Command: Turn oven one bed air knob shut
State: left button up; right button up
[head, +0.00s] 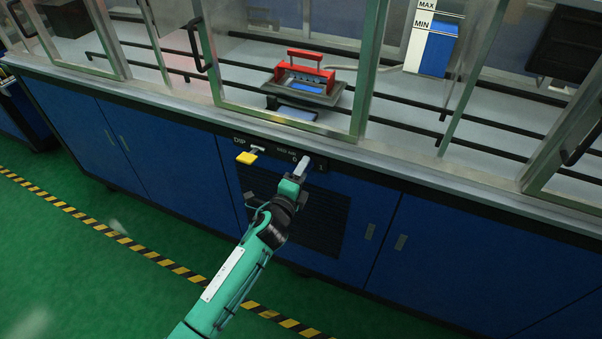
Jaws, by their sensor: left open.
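The bed air knob (304,161) is a small pale handle on the dark control strip along the front edge of the bench. A "0" is printed at its left and a "1" at its right. My left gripper (297,176) is open, with its tips right at the knob's lower side. I cannot tell whether the fingers are around the knob or touch it. The gripper and wrist hide part of the knob and the strip. My right gripper is not in view.
A yellow knob (246,157) marked "DSP" sits left on the same strip. Above is a glass-fronted enclosure (364,70) with a red-handled fixture (307,72) inside. Blue cabinet doors (160,150) lie below. The green floor (60,250) in front is clear.

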pick_arm(q)
jog(key=shift+s, duration=0.1)
jog(key=v, duration=1.3)
jog(key=shift+s+b, duration=0.3)
jog(key=shift+b, duration=0.15)
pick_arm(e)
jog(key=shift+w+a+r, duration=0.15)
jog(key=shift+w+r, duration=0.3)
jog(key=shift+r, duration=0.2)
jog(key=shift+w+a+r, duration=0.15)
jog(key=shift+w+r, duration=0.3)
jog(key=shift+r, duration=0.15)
pick_arm(q)
jog(key=shift+a+f, duration=0.1)
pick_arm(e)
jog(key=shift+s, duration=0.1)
